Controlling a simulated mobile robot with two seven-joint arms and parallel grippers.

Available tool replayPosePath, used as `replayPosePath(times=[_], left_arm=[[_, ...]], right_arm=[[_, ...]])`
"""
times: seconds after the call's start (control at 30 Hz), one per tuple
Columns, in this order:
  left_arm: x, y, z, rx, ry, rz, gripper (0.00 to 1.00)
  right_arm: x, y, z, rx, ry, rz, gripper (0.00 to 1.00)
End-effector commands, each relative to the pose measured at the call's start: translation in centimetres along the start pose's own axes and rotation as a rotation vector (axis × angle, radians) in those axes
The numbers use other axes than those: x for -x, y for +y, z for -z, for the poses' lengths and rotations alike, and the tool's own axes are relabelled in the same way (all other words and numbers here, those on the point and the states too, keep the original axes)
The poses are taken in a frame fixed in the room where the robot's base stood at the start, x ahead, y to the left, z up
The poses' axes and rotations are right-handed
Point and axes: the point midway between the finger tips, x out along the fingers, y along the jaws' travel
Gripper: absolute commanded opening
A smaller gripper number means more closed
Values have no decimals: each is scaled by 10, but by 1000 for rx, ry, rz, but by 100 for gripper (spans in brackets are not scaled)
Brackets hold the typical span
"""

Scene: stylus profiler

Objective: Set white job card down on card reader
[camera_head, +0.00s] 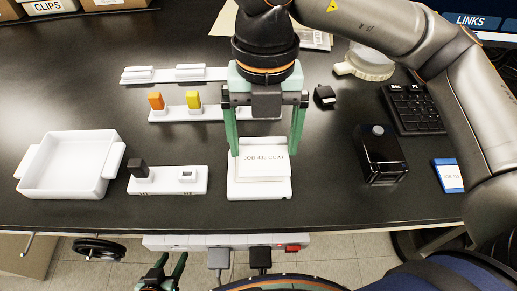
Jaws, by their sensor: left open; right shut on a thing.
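The white job card (263,166), with printed text, is held flat between the green fingers of my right gripper (265,152). It is directly over the white card reader (258,190), covering much of its top. Whether the card touches the reader is hard to tell. The reader's front part shows below the card. My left gripper (168,272) is low at the bottom edge, in front of the table, with its fingers apart and empty.
A white tray (66,190) and a small white holder (167,187) with a dark block stand left of the reader. A black device (380,158), a blue-edged card (448,175) and a keyboard (413,108) are at the right.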

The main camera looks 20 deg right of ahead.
Motion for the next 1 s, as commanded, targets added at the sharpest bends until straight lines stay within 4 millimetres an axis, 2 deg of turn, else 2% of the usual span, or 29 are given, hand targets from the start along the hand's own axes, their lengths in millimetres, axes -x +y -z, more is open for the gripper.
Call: replayPosePath(times=[0.17, 0.3, 0.4, 0.8, 0.83, 0.9, 1.0], left_arm=[[0, 0, 0, 0, 0, 0, 50], [-2, 0, -1, 0, 0, -1, 50], [-2, 0, 0, 0, -1, -2, 50], [-6, 2, -2, -1, 3, -6, 50], [-5, 2, -1, -1, 3, -7, 50], [-4, 3, 0, -1, 4, -8, 50], [-4, 3, 2, -1, 7, -9, 50]], right_arm=[[-12, 6, -8, 0, 3, 2, 40], [-34, 7, -12, -1, 2, 2, 40], [-42, 7, -12, 0, 1, 0, 40], [-48, 7, -13, -1, 0, -1, 40], [-47, 7, -13, -1, -1, -1, 94], [-46, 7, -12, -1, 0, -1, 100], [-46, 7, -12, -1, 0, -1, 100]])
